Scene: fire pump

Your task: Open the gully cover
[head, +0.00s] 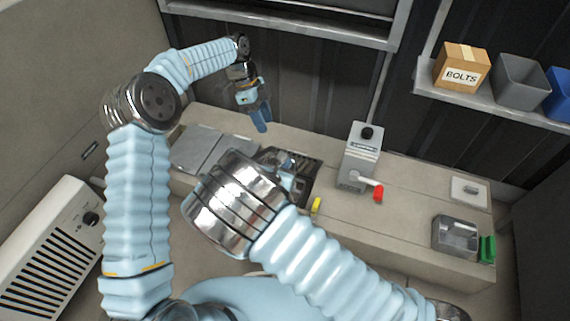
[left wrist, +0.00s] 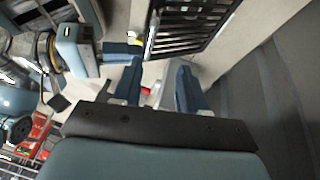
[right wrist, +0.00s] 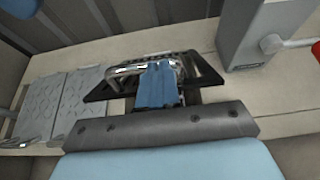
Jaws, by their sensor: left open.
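The gully cover, a dark slatted grate with a chrome bar handle, is in the worktop in the head view (head: 306,166), partly hidden by my right arm. I cannot tell whether the grate is tilted. My left gripper (head: 262,122) is open and empty, above and behind the cover near the back wall.
Grey tread plates (head: 198,148) lie left of the cover. A grey box with a red-handled lever (head: 360,160) stands to its right. A clear-topped box (head: 455,236) and a green block (head: 487,249) are further right. A shelf holds a bolts box (head: 461,66) and bins.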

